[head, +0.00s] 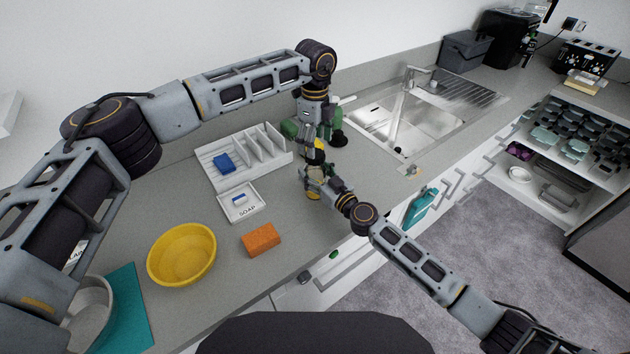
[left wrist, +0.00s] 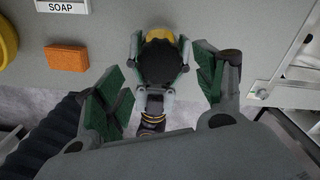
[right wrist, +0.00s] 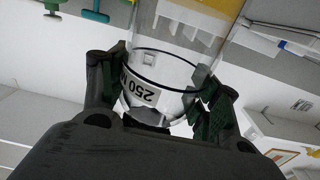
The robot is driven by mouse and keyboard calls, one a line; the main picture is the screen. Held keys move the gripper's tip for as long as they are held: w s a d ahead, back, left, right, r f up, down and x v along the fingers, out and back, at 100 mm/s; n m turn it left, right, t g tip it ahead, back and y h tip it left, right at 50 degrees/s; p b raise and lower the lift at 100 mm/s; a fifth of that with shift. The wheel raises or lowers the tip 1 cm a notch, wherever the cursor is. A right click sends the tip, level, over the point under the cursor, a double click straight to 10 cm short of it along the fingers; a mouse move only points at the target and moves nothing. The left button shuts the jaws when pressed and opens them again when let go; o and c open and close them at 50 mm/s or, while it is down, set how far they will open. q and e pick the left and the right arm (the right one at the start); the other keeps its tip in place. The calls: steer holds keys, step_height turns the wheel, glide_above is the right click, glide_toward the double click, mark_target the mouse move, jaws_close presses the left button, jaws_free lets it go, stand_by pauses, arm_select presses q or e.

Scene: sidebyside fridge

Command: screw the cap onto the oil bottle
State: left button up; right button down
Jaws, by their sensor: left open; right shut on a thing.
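The oil bottle (head: 313,196) holds yellow oil and stands out above and below my right gripper (head: 316,179), which is shut on it. In the right wrist view, its clear wall with a 250 label (right wrist: 145,90) lies between my right fingers (right wrist: 160,102). The black cap (left wrist: 158,63) is seen from above, over the bottle's yellow body, in the left wrist view. I cannot tell whether it is threaded on. My left gripper (head: 318,138) is open just above the bottle; its fingers (left wrist: 160,78) stand apart on either side of the cap.
A white rack (head: 215,172) with a blue sponge, a soap dish (head: 242,210) and an orange sponge (head: 262,239) lie left of the bottle. A yellow bowl (head: 182,253) is farther left. The sink (head: 385,125) is to the right. The counter's front edge is close to my right arm.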

arm_select(q)
steer(key=shift+f, duration=2.1)
steer(key=c, duration=1)
steer(key=shift+c, duration=0.2)
steer(key=shift+m, duration=0.3)
